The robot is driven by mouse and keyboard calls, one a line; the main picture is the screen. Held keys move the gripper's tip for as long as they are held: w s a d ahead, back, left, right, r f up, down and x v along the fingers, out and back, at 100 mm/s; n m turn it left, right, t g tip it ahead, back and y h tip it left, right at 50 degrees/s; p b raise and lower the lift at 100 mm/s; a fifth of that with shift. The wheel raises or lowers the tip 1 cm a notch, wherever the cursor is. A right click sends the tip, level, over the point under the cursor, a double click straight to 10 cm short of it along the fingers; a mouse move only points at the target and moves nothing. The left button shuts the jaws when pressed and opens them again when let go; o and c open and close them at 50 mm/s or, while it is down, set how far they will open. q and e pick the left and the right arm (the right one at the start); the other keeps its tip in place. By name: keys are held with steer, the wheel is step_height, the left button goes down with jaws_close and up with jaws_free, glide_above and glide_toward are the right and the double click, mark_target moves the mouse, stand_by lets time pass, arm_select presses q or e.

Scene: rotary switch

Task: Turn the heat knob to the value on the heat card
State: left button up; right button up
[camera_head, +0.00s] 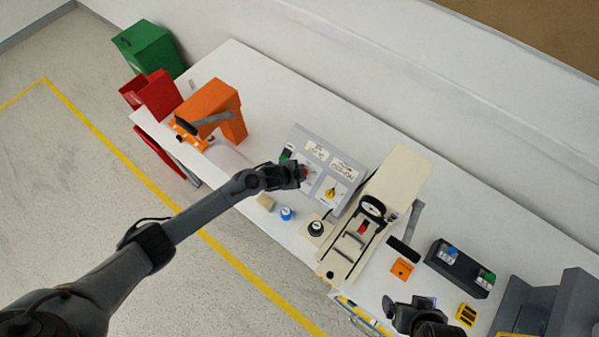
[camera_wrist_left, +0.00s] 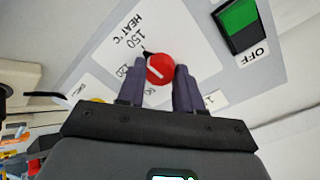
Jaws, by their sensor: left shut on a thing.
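The grey control panel (camera_head: 314,177) stands tilted on the white bench. My left gripper (camera_head: 303,176) is at its red heat knob (camera_wrist_left: 160,68). In the left wrist view its two fingers (camera_wrist_left: 163,88) are on either side of the knob, shut on it. The dial reads "HEAT °C"; a black tip beside the knob points up-left, near the "150" label. White cards (camera_head: 344,169) sit on the panel's upper part; their print is too small to read. My right gripper (camera_head: 416,303) is low at the right, empty-looking; its jaw opening is unclear.
A yellow knob (camera_head: 330,193) is right of the red one; a green switch marked OFF (camera_wrist_left: 238,22) is on the other side. A beige machine (camera_head: 400,178) stands right of the panel. A blue-topped object (camera_head: 287,213) and black knob (camera_head: 316,228) lie in front.

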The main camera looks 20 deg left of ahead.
arm_select(q)
steer(key=shift+f+m, duration=0.1)
steer(key=shift+m, duration=0.5)
steer(key=o, duration=1)
steer(key=shift+o, duration=0.2)
steer(key=p+v, duration=0.1)
steer(key=v, duration=1)
